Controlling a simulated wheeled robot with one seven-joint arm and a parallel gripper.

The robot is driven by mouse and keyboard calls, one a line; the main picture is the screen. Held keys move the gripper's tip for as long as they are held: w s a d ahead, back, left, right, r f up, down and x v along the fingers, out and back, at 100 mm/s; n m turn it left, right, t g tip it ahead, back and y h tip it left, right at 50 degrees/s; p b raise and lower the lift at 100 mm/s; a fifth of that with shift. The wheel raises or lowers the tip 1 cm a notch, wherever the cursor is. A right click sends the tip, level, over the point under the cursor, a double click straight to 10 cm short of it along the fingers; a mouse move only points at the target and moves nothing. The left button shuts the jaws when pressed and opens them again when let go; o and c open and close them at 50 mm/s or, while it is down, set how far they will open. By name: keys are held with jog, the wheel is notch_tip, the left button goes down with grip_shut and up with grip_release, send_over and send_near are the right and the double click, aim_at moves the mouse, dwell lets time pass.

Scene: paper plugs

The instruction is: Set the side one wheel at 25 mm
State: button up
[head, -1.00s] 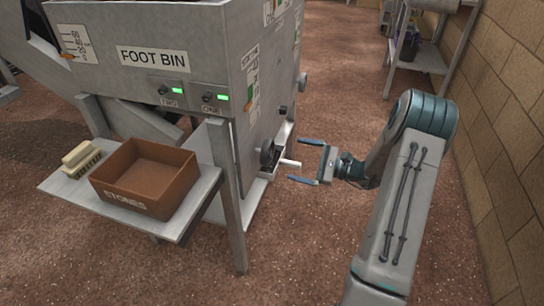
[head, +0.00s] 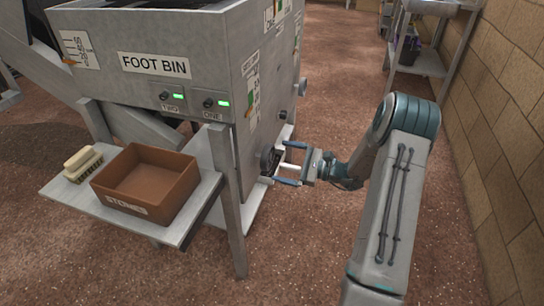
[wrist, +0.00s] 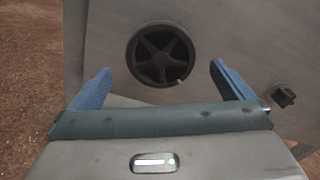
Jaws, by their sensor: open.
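A dark spoked wheel (wrist: 160,55) with a small handle sits on the machine's side panel and shows between my fingers in the wrist view. In the head view the wheel (head: 268,158) is seen edge-on, low on the side of the machine. My gripper (head: 284,163) is open, its two blue fingers pointing at the panel near the wheel. In the wrist view my gripper (wrist: 160,85) has a finger on each side below the wheel, with nothing held. A scale (head: 253,94) with a green band is on the side panel; its reading is too small to tell.
A brown box (head: 130,203) and a brush (head: 82,162) rest on a side shelf. A small knob (wrist: 283,96) is right of the wheel. A brick wall (head: 510,150) stands at right.

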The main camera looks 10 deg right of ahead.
aim_at(271, 158)
jog(key=m+p, duration=0.2)
jog(key=p, duration=0.1)
jog(key=m+p, duration=0.3)
jog(key=shift+r, duration=0.4)
jog(key=m+p, duration=0.4)
jog(key=m, duration=0.2)
jog(key=shift+f, duration=0.15)
jog(key=m+p, duration=0.3)
jog(key=m, duration=0.2)
jog(key=shift+m, duration=0.4)
jog(key=m+p, duration=0.2)
jog(key=m, duration=0.4)
jog(key=shift+f, duration=0.2)
jog(key=shift+w+a, duration=0.1)
jog(key=shift+x, duration=1.85)
